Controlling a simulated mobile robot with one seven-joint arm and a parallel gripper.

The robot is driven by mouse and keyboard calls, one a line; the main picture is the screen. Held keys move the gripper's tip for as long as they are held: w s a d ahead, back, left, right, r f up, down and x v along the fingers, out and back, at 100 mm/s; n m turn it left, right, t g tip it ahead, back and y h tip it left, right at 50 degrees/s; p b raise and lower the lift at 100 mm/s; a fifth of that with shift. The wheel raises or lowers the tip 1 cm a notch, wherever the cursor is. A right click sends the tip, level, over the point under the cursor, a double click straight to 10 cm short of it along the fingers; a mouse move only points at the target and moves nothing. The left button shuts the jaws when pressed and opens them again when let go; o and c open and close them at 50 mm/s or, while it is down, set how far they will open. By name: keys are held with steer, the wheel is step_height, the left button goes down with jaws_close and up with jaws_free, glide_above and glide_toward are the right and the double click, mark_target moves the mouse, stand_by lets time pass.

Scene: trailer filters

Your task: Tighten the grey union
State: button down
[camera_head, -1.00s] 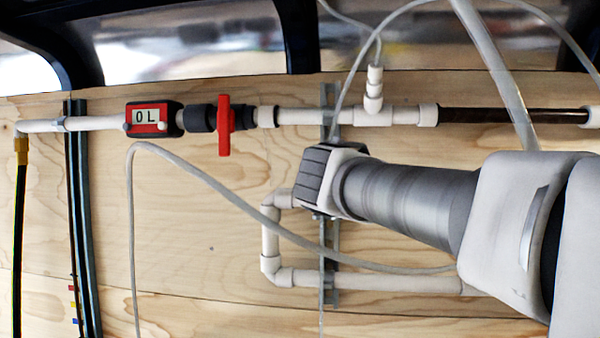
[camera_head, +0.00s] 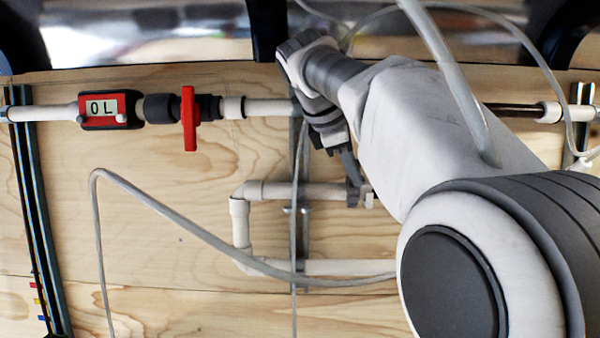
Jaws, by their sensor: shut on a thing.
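My gripper (camera_head: 358,193) is at the right end of the visible upper run of a white pipe loop (camera_head: 290,190), right of the vertical metal strut. Its dark fingers point down and are shut on a small fitting there. The fingers and arm hide most of that fitting, so I cannot tell its colour or whether it is the grey union. Dark grey fittings show on the main pipe far to the left, one (camera_head: 160,108) beside the display and one (camera_head: 207,107) right of the red valve handle. My gripper is well apart from both.
A red meter (camera_head: 110,109) reading "0L" and a red valve handle (camera_head: 189,118) sit on the upper pipe. A loose grey hose (camera_head: 180,228) loops across the plywood wall and passes close to the pipe loop. A thin line hangs near the strut (camera_head: 303,235). My arm covers the right side.

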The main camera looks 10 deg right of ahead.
steer(key=shift+w+d+r+g, duration=0.15)
steer(key=shift+w+g, duration=0.15)
steer(key=shift+g, duration=0.3)
stand_by(0.3)
steer(key=c, duration=0.9)
jaws_free()
steer(key=v, duration=0.7)
steer(key=shift+r, duration=0.3)
